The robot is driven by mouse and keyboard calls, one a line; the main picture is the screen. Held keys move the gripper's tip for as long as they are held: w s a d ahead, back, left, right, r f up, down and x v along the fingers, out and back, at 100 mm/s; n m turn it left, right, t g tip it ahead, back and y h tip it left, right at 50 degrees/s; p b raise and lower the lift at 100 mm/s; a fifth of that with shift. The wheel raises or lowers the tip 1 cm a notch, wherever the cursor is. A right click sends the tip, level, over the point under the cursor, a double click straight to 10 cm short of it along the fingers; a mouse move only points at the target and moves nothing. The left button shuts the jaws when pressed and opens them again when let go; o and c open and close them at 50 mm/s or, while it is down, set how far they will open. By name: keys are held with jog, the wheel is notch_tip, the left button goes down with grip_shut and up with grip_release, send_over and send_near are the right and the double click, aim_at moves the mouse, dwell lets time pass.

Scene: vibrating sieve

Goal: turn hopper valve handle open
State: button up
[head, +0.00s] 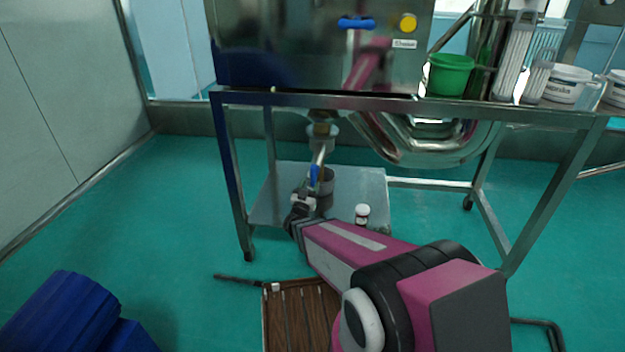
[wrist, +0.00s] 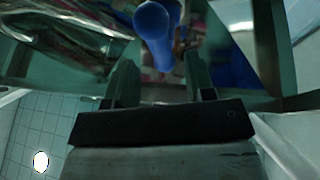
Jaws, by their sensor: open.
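The blue valve handle (head: 314,174) hangs below the steel machine, at the lower end of a metal valve pipe (head: 321,132). My gripper (head: 304,198) is just below the handle in the head view, reaching under the table frame. In the wrist view the blue handle (wrist: 155,32) stands large, ahead of and roughly between the two open fingers of my gripper (wrist: 160,78). No finger visibly clamps it. Whether a finger touches it cannot be told.
A steel table frame (head: 400,105) surrounds the space. A curved steel duct (head: 410,152) is to the right. Blue drums (head: 60,315) lie at lower left.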

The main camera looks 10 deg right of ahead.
jog(key=v, duration=0.6)
dwell(0.3)
jog(key=w+a+n+g+y, duration=0.35)
jog(key=n+g+y, duration=0.3)
jog(key=y, duration=0.55)
jog(key=s+d+g, duration=0.4)
jog(key=s+g, duration=0.2)
jog(key=s, duration=0.2)
jog(key=s+d+r+g, duration=0.1)
jog(key=s+d+g, duration=0.4)
jog(key=s+g, duration=0.2)
jog(key=shift+s+d+r+h, duration=0.25)
jog(key=shift+s+h, duration=0.15)
jog(key=shift+s, duration=0.25)
